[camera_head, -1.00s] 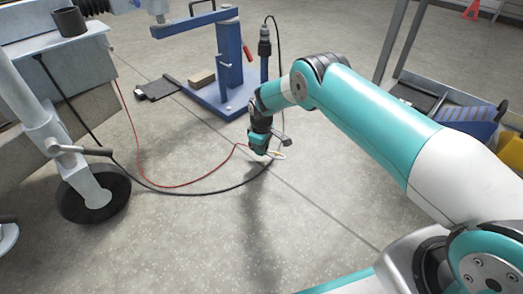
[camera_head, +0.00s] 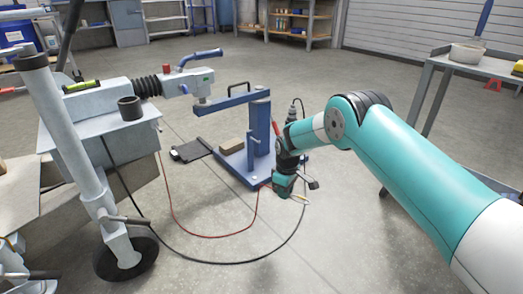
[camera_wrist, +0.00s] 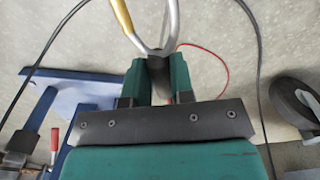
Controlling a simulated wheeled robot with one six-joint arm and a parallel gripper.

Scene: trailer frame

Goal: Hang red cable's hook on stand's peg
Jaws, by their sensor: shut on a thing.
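My gripper (camera_head: 284,190) is shut on the metal hook, low over the floor at the front right of the stand. The hook (camera_head: 301,198) is small in the head view. The red cable (camera_head: 205,236) runs from the trailer across the floor toward my gripper. The blue stand (camera_head: 260,125) has a column, a side arm and a base plate; its base (camera_wrist: 70,85) shows at the wrist view's left. I cannot pick out the peg clearly.
A black cable (camera_head: 225,263) loops over the floor to a plug on a post behind my wrist. The grey trailer frame (camera_head: 95,120) with its jockey wheel (camera_head: 125,258) stands left. A table (camera_head: 470,65) stands right. The floor in front is open.

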